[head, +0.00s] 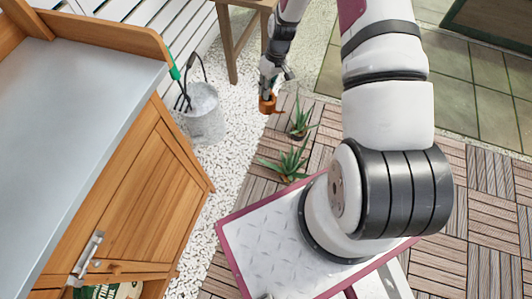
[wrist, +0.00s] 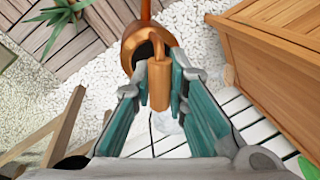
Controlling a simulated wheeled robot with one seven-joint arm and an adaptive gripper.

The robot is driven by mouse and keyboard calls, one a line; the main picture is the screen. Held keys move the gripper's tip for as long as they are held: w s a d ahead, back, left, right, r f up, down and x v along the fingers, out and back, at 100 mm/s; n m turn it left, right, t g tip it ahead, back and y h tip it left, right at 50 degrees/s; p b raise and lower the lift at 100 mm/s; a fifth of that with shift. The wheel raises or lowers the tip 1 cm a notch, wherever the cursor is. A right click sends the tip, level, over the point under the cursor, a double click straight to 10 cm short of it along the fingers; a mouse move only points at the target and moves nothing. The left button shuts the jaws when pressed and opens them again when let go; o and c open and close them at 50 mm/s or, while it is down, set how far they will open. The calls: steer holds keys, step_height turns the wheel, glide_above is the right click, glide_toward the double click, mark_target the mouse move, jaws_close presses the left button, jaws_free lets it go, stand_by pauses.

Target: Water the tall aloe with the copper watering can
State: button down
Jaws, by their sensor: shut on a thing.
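My gripper (head: 268,84) is shut on the handle of the copper watering can (head: 267,104). In the wrist view the handle sits between the two teal fingers of my gripper (wrist: 160,86), and the can's round body (wrist: 136,38) lies beyond them. The can hangs above the white gravel near the edge of the wooden decking. Two spiky green aloes stand on the decking to its right: one close by (head: 301,119), one nearer my base (head: 288,163). I cannot tell surely which is the tall one. An aloe (wrist: 62,18) also shows at the wrist view's upper left.
A grey metal bucket (head: 204,118) with a fork and a green-handled tool stands on the gravel, left of the can. A wooden cabinet (head: 140,200) with a grey top fills the left. A wooden stand (head: 226,42) is behind. Open decking lies right.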

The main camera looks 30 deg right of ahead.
steer(key=s+f+n+b, duration=0.1)
steer(key=s+f+b, duration=0.1)
steer(key=f+b, duration=0.9)
steer(key=s+a+f+n+b, duration=0.1)
steer(key=f+b, duration=1.1)
steer(key=f, duration=1.8)
steer(key=shift+s+a+f+n, duration=0.15)
steer(key=shift+s+n, duration=0.15)
steer(key=shift+s, duration=0.2)
steer(key=shift+f, duration=0.2)
steer(key=shift+s+f+t+y+b, duration=0.15)
steer(key=shift+f+b, duration=0.15)
steer(key=shift+f, duration=0.35)
steer(key=shift+s+f+t+y+b, duration=0.15)
steer(key=shift+f+b, duration=0.1)
steer(key=shift+f, duration=0.4)
